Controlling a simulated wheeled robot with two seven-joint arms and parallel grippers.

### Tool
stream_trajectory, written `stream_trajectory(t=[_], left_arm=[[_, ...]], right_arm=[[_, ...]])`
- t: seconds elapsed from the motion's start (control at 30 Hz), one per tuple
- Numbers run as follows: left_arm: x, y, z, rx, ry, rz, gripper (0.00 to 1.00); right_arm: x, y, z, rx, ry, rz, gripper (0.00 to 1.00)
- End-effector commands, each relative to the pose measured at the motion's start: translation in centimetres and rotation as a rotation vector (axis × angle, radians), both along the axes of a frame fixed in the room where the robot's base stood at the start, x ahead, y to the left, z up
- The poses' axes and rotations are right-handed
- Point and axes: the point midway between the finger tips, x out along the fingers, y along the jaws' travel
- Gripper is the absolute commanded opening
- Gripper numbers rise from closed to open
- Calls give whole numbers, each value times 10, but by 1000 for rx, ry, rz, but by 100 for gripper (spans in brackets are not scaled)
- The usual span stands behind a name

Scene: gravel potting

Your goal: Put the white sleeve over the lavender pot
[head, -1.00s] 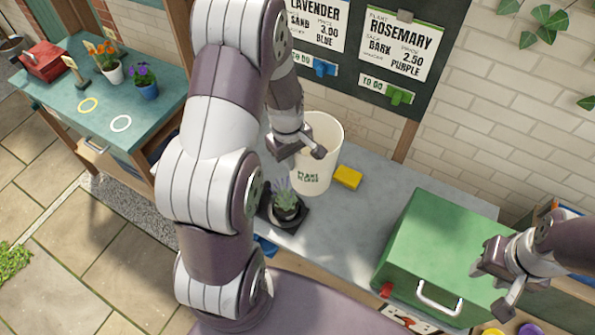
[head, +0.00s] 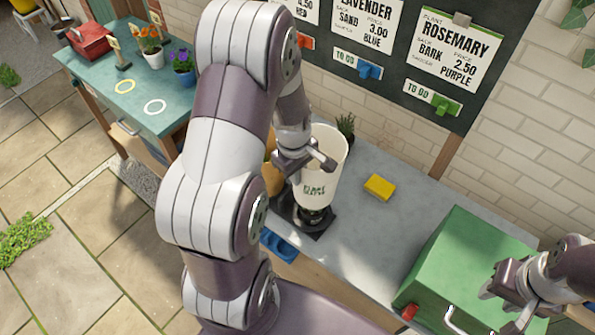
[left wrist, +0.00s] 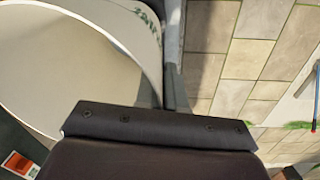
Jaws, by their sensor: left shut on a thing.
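My left gripper (head: 312,165) is shut on the sleeve's wall near the rim. A dark pot (head: 315,215) shows just below the sleeve's lower edge; the lavender plant is hidden. I cannot tell how far the sleeve surrounds the pot. In the left wrist view the sleeve's open mouth (left wrist: 70,75) fills the upper left, and its inside looks pale and empty where visible. My right gripper (head: 508,300) is open and empty by the green box.
A yellow block (head: 380,187) lies on the grey bench right of the sleeve. The green box (head: 465,260) stands at the bench's right. An orange-tan pot (head: 271,175) is partly hidden by my left arm.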

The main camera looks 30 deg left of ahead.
Motion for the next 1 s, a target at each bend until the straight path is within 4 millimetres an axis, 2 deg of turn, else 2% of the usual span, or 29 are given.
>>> stream_trajectory(t=[0.03, 0.27, 0.7, 0.83, 1.0], left_arm=[[0, 0, -14, 0, 0, 0, 0], [0, 0, -46, 0, 0, 0, 0], [0, 0, -101, -1, 1, 0, 0], [0, 0, -109, 0, 0, 0, 0], [0, 0, -109, 0, 0, 0, 0]], right_arm=[[0, 0, -14, 0, 0, 0, 38], [0, 0, -45, 0, 0, 0, 38], [0, 0, -80, 0, 0, 0, 38], [0, 0, -84, 0, 0, 0, 38], [0, 0, -84, 0, 0, 0, 38]])
